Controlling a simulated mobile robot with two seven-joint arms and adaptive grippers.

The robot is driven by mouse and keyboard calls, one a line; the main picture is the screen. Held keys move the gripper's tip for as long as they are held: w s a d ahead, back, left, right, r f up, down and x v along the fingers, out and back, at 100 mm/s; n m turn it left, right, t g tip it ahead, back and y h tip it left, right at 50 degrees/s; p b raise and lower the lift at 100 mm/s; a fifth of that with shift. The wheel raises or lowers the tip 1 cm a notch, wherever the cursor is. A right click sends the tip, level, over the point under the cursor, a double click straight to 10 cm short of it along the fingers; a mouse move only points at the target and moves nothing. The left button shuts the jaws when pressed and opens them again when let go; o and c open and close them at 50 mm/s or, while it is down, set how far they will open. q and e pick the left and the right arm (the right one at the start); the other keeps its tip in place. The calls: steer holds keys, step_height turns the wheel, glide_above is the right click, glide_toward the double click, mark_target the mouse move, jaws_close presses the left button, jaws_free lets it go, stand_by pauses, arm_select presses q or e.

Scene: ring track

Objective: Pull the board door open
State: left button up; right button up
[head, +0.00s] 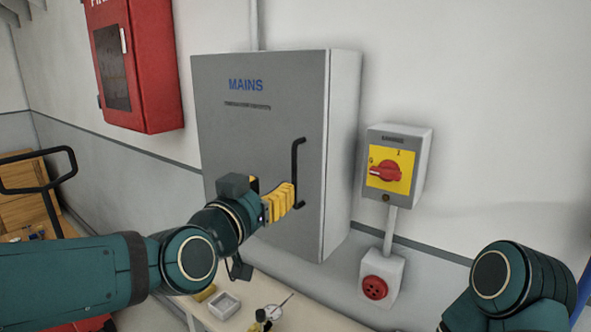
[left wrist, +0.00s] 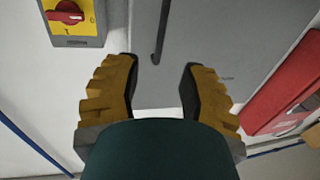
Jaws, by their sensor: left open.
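The board is a grey cabinet marked MAINS on the wall. Its door (head: 240,135) looks shut and has a dark vertical bar handle (head: 298,175) near its right edge. My left gripper (head: 284,200) has yellow fingers and is just left of the handle's lower part in the head view. In the left wrist view the left gripper (left wrist: 160,68) is open, and the handle (left wrist: 161,30) lines up with the gap between the fingers, ahead of them. I cannot tell whether they touch it. The door (left wrist: 205,45) fills the middle there. My right gripper is out of view.
A grey switch box with a red rotary knob (head: 385,171) is right of the cabinet, with a red socket (head: 375,287) below. A red fire cabinet (head: 135,65) hangs at left. A low bench (head: 265,298) holds a small tray (head: 222,305) and other small items.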

mark_target(293, 171)
arm_select(q)
steer(key=x, duration=1.1)
steer(key=shift+f, duration=0.15)
steer(key=shift+c, duration=0.4)
jaws_close()
